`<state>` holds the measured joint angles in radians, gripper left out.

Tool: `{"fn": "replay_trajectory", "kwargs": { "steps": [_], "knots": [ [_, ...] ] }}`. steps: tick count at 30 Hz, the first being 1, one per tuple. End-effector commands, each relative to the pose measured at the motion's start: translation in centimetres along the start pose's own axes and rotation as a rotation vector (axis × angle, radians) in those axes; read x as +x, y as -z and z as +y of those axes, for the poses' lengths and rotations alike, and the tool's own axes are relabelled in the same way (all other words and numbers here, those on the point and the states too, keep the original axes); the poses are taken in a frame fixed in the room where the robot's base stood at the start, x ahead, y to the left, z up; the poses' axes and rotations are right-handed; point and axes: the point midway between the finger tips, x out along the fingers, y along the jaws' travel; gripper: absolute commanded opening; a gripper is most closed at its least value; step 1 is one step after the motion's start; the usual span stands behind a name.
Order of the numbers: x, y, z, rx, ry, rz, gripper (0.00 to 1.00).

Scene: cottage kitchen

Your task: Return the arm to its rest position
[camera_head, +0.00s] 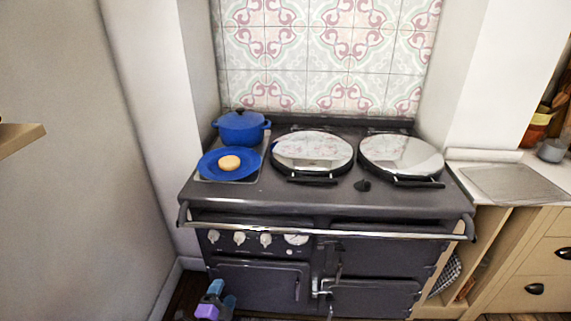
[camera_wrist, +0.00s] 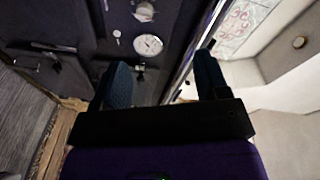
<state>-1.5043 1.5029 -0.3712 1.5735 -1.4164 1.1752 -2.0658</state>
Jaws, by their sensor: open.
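My gripper (camera_head: 222,293) shows low at the bottom left of the head view, in front of the stove's lower left door. Its two dark blue fingers also show in the wrist view (camera_wrist: 162,72), spread apart with nothing between them. The gripper is open and empty. The rest of my arm is out of sight in the head view.
The dark stove (camera_head: 325,210) has a front rail (camera_head: 330,232) and two round lids, left (camera_head: 312,152) and right (camera_head: 400,156). A blue pot (camera_head: 240,127) and a blue plate (camera_head: 212,170) with a round yellowish item (camera_head: 230,163) sit at its left. A wall (camera_head: 70,170) stands left.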

Motion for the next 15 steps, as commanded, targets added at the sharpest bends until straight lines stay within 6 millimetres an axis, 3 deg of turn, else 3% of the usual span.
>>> {"fn": "replay_trajectory", "kwargs": {
  "steps": [8,15],
  "knots": [
    [3.1,3.1,-4.3,0.215,-0.103,0.137,0.68],
    [7.4,9.1,-10.2,0.553,-0.225,0.364,0.68]
  ]
}}
